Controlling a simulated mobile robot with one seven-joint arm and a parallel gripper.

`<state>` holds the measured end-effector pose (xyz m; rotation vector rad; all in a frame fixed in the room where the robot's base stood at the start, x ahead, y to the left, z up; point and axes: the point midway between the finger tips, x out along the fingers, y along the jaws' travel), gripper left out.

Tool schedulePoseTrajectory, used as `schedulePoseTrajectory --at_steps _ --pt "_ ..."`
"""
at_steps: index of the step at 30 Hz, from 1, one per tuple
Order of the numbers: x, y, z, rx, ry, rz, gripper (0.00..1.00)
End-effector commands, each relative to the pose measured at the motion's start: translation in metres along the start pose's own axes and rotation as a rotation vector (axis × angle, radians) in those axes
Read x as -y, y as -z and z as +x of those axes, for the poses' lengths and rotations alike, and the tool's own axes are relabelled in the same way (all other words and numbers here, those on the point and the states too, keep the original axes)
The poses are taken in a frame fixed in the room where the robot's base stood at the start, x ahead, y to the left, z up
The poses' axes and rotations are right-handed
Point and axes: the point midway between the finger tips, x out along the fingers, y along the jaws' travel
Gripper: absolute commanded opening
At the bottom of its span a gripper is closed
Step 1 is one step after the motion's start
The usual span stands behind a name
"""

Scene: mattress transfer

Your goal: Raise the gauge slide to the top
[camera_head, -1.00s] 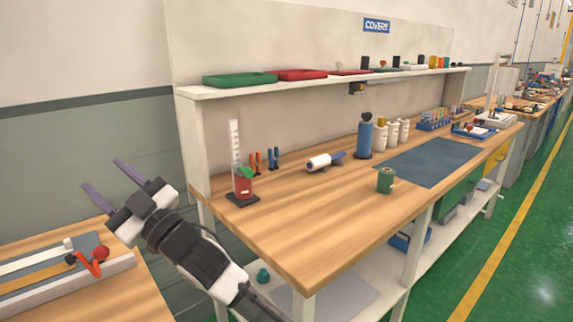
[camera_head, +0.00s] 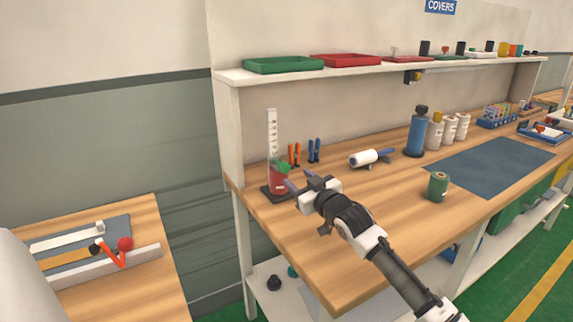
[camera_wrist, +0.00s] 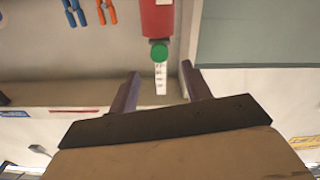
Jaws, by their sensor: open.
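The gauge is a tall white marked scale (camera_head: 272,135) on a dark base (camera_head: 275,194), at the left end of the workbench. A red body (camera_head: 278,183) with a green knob (camera_head: 283,166) sits low on it. My gripper (camera_head: 298,180) is open and empty, just right of the gauge, fingers pointing at it. In the wrist view the red body (camera_wrist: 157,16), green knob (camera_wrist: 159,52) and white scale (camera_wrist: 161,77) lie ahead, roughly between the spread fingers of my gripper (camera_wrist: 160,87). The fingers appear apart from the knob.
A shelf (camera_head: 340,77) with trays runs above.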

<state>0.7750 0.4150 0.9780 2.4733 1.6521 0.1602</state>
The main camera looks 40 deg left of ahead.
Motion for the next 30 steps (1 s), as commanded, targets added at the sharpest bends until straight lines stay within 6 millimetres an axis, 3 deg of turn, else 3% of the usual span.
schedulePoseTrajectory --at_steps 6,12,26,30 --pt "0.001 0.003 0.047 0.001 0.002 -0.002 0.49" --pt "0.000 0.002 0.074 0.000 0.001 -0.002 0.49" --pt "0.000 0.001 0.084 -0.001 0.000 -0.001 0.49" --pt "0.000 0.001 0.084 -0.001 0.000 -0.001 0.30"
